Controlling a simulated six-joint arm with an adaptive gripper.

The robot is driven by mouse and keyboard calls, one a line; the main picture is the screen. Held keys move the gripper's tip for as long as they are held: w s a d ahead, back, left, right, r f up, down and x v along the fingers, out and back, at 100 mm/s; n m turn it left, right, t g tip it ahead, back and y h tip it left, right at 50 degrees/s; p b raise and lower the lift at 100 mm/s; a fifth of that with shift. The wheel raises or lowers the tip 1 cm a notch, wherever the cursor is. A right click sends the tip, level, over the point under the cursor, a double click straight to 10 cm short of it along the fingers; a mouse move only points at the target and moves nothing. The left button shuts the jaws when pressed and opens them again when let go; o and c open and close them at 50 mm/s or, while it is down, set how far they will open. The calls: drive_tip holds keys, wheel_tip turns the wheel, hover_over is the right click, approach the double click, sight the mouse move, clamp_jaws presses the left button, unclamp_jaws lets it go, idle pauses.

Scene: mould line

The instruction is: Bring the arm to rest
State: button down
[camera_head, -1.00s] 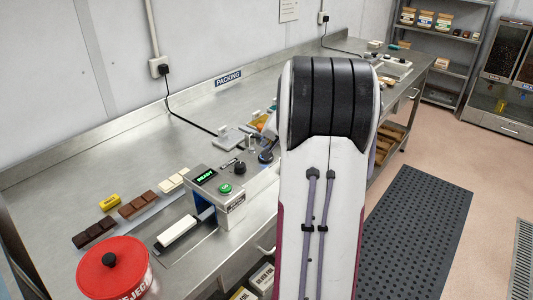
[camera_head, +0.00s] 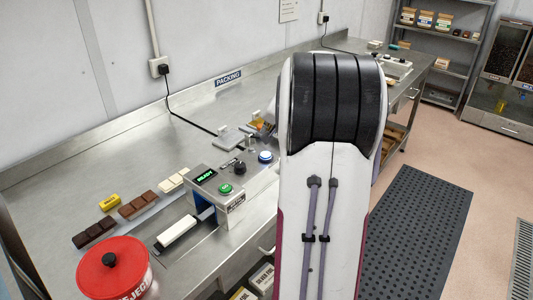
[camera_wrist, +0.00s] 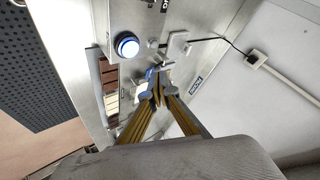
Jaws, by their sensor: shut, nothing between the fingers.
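My arm (camera_head: 335,190) stands upright in the middle of the head view, its white link and black ribbed joint in front of the bench. The arm hides part of the bench, and I cannot make out my gripper clearly in the head view. In the wrist view my gripper (camera_wrist: 158,90) shows as two tan fingers that meet at the tips, with nothing held. Its tips overlap small grey and blue parts on the bench, and I cannot tell the distance. A lit blue button (camera_wrist: 127,45) lies to the upper left of the tips; it also shows in the head view (camera_head: 265,157).
A red-lidded tub (camera_head: 113,262) stands at the front left. The floor with the dark mat (camera_head: 420,230) is clear.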

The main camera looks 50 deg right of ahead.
drive_tip(key=shift+a, duration=0.1)
idle(0.4)
drive_tip(key=shift+a+f, duration=0.2)
drive_tip(key=shift+f, duration=0.05)
drive_tip(key=s+a+f+n+g+y, duration=0.1)
drive_tip(key=s+a, duration=0.1)
drive_tip(key=a, duration=0.4)
drive_tip(key=s+a+f+n+g+y, duration=0.1)
drive_tip(key=s+a, duration=0.1)
drive_tip(key=a, duration=0.4)
drive_tip(key=s+a+f+g+y, duration=0.1)
drive_tip(key=s+a, duration=0.2)
drive_tip(key=a, duration=0.3)
drive_tip(key=shift+a+f+n+y, duration=0.1)
drive_tip(key=shift+a+n+y, duration=0.1)
drive_tip(key=shift+n+y, duration=0.15)
drive_tip(key=s+a+r+n, duration=0.2)
drive_tip(key=s+a+n, duration=0.3)
drive_tip(key=a, duration=0.8)
drive_tip(key=s+a+r+n, duration=0.3)
drive_tip(key=s+a+n, duration=0.3)
drive_tip(key=s+a, duration=0.4)
drive_tip(key=shift+a+r, duration=0.2)
drive_tip(key=shift+a, duration=2.1)
drive_tip(key=shift+r, duration=0.1)
